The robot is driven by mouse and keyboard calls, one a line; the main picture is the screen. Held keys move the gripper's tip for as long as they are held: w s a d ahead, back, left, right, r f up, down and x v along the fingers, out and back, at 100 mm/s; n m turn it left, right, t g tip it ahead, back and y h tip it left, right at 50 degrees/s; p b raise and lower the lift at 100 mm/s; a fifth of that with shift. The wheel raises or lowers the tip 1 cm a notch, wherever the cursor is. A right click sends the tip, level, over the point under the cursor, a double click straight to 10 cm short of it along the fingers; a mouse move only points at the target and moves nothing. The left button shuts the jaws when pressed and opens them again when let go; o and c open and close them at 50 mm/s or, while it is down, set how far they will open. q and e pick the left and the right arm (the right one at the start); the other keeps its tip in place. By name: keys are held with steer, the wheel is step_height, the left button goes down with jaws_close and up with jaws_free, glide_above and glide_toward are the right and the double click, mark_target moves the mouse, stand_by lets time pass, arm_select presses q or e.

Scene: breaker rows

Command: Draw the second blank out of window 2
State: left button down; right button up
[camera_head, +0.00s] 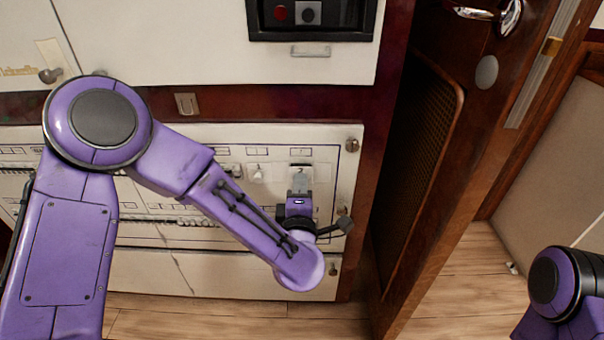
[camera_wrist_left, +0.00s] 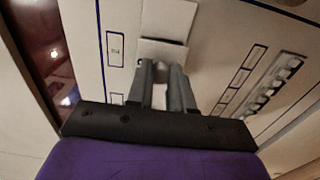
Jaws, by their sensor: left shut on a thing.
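The white breaker panel (camera_head: 210,135) fills the lower wall in the head view, with dark-framed label boxes and rows of breakers. My left gripper (camera_head: 300,182) reaches up to its upper right part, below a small label box. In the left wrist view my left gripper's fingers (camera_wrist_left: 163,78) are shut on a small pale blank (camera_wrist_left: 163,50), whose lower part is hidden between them. Another pale plate (camera_wrist_left: 168,18) lies beside it on the panel. I cannot tell whether the blank is still seated or clear of its window. My right gripper is out of frame.
A small white piece (camera_head: 257,172) is on the panel left of my gripper. A dark wooden door (camera_head: 470,120) stands open at the right. Wooden floor (camera_head: 455,290) is clear between door and my right arm.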

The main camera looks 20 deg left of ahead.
arm_select(q)
steer(key=v, duration=0.8)
steer(key=shift+s, duration=0.35)
steer(key=shift+d, duration=0.15)
stand_by(0.4)
